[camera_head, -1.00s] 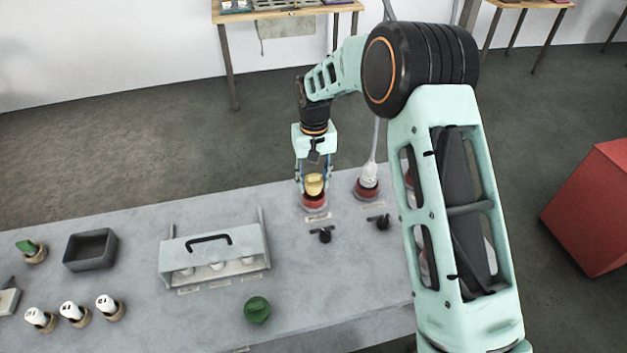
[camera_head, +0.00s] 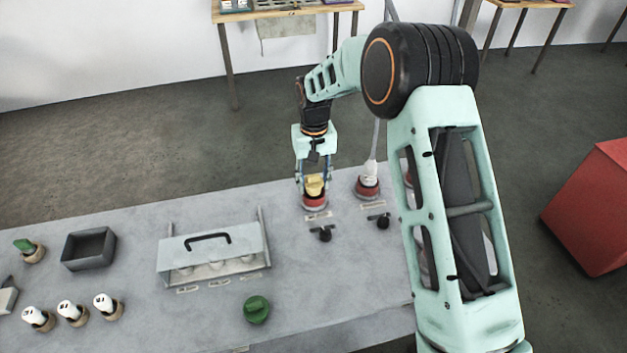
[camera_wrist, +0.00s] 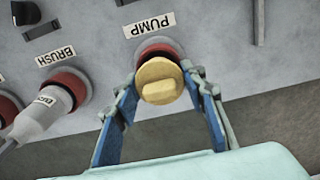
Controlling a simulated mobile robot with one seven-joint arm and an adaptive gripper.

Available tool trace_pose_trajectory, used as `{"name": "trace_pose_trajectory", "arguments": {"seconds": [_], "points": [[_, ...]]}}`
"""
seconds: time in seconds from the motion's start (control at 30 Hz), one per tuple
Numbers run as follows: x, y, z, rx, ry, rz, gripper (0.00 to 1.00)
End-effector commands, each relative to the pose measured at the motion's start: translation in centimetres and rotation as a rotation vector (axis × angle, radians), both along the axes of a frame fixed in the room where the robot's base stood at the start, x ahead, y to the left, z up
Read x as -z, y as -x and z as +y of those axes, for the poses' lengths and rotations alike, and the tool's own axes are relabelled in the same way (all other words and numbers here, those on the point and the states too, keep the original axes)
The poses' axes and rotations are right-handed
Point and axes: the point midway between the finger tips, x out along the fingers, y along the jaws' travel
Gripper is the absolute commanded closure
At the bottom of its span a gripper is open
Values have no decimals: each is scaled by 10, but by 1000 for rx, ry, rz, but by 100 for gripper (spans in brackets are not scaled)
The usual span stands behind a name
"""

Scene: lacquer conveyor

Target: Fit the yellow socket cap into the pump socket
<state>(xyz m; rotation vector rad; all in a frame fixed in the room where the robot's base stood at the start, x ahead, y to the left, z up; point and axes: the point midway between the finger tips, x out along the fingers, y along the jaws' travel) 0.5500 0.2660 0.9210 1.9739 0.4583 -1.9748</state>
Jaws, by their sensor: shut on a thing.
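The yellow socket cap (camera_wrist: 160,82) is between the two fingers of my gripper (camera_wrist: 162,90), which is shut on it. In the wrist view the cap covers most of the red pump socket (camera_wrist: 158,50), whose upper rim shows behind it beside the PUMP label (camera_wrist: 149,24). In the head view the yellow cap (camera_head: 315,183) sits directly above the red pump socket (camera_head: 315,202), under my gripper (camera_head: 313,178). I cannot tell whether the cap is seated in the socket or just over it.
Beside the pump socket is the brush socket (camera_wrist: 71,87) with a white plug (camera_wrist: 40,115) and cable. Black knobs (camera_head: 321,234) stand in front. A clear-fronted cover with a handle (camera_head: 212,243), a grey tray (camera_head: 89,249) and a green cap (camera_head: 256,310) are on the bench.

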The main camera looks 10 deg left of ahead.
Motion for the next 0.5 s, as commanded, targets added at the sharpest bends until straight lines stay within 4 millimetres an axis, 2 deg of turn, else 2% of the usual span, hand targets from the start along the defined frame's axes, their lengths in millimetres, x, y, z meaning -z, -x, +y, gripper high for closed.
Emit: {"name": "trace_pose_trajectory", "arguments": {"seconds": [0.43,0.47,0.5], "points": [[12,0,0,0,0,0,82],[11,0,0,0,0,0,58],[11,0,0,0,0,0,54]]}}
